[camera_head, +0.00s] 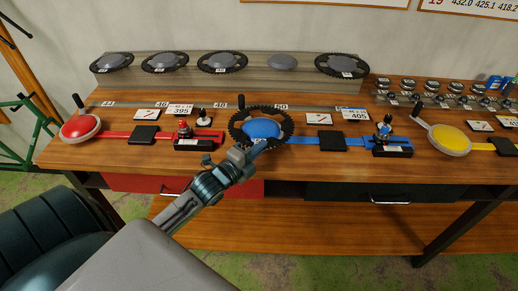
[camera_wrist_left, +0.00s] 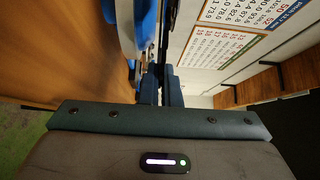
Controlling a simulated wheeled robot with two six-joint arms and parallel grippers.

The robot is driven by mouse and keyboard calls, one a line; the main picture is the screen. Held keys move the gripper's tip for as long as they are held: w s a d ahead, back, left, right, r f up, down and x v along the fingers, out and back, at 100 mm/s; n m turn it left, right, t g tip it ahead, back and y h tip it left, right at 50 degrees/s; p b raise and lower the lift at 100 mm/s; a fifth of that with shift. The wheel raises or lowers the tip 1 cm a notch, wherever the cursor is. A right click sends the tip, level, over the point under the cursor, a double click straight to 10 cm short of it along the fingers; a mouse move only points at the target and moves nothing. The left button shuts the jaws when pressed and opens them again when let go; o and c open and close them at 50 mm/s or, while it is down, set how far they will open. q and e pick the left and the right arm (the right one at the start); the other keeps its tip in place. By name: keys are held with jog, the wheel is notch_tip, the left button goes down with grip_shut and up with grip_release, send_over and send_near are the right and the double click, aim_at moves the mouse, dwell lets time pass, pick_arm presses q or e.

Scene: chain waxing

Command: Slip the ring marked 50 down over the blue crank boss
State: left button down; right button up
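A black toothed ring (camera_head: 238,139) surrounds the blue crank boss (camera_head: 262,128) on the bench; whether it is fully down or slightly raised I cannot tell. A small label (camera_head: 281,107) at its back edge seems to read 50. My left gripper (camera_head: 259,147) is at the ring's near edge and looks shut on it. In the left wrist view the two fingers (camera_wrist_left: 161,88) are close together, with a thin dark edge between them, and the blue boss (camera_wrist_left: 145,22) is just ahead. The fingertips' contact is partly hidden. My right gripper is not in view.
A back shelf (camera_head: 190,80) holds several black rings on grey domes; one dome (camera_head: 283,62) is bare. A red crank (camera_head: 80,126) stands left and a yellow crank (camera_head: 450,140) right. A blue-topped device (camera_head: 385,130) and a black pad (camera_head: 325,146) sit right of the boss.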

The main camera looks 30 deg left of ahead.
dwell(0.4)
pick_arm(q)
jog(key=shift+f, duration=0.1)
dwell(0.8)
jog(key=shift+f+b, duration=0.25)
jog(key=shift+b, duration=0.35)
jog(key=c, duration=1.6)
grip_release()
jog(key=shift+o, duration=0.2)
